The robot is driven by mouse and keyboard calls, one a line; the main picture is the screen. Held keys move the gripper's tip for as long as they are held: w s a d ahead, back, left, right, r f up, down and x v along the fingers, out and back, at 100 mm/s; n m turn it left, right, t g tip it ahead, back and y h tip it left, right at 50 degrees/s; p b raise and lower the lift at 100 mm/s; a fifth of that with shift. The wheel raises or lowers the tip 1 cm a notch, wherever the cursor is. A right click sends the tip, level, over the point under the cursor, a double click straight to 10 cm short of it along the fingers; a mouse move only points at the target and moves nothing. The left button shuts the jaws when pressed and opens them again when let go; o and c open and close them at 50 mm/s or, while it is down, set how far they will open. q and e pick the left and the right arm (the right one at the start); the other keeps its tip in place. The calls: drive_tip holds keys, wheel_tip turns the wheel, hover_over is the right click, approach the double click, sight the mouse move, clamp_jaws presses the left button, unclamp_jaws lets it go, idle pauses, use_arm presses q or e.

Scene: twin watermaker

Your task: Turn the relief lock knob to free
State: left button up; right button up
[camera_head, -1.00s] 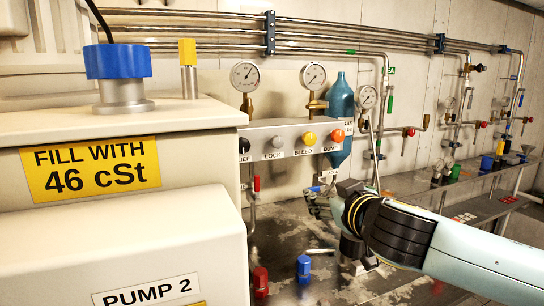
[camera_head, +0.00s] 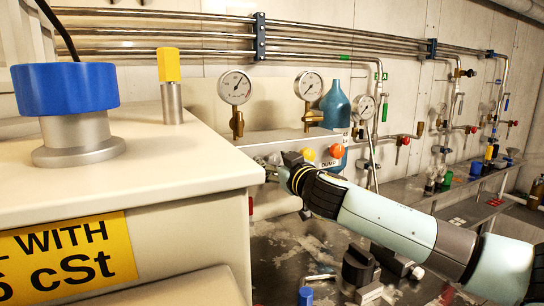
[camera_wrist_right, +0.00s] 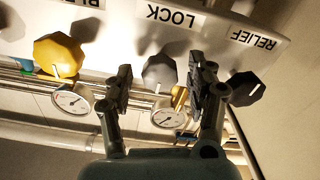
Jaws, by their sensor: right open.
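The grey faceted knob (camera_wrist_right: 160,72) by the LOCK label (camera_wrist_right: 172,15) shows in the right wrist view, which sees the panel upside down. My right gripper (camera_wrist_right: 160,76) is open, its two fingers on either side of this knob in that picture. I cannot tell whether they touch it. The black knob (camera_wrist_right: 245,88) by the RELIEF label (camera_wrist_right: 254,39) is just right of the right finger. In the head view my right gripper (camera_head: 268,165) is at the panel's left part, and the grey knob cannot be made out there. My left gripper is not in view.
A yellow knob (camera_wrist_right: 58,55) is left of the fingers. In the head view the yellow knob (camera_head: 308,154) and orange knob (camera_head: 337,150) are right of the gripper. A pump cabinet (camera_head: 180,160) stands close on the left. Gauges (camera_head: 235,88) and a blue-green bottle (camera_head: 336,105) are behind.

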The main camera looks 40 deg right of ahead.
drive_tip(key=shift+w+d, duration=0.15)
drive_tip(key=shift+w, duration=0.5)
drive_tip(key=shift+s, duration=0.1)
drive_tip(key=c, duration=0.4)
clamp_jaws()
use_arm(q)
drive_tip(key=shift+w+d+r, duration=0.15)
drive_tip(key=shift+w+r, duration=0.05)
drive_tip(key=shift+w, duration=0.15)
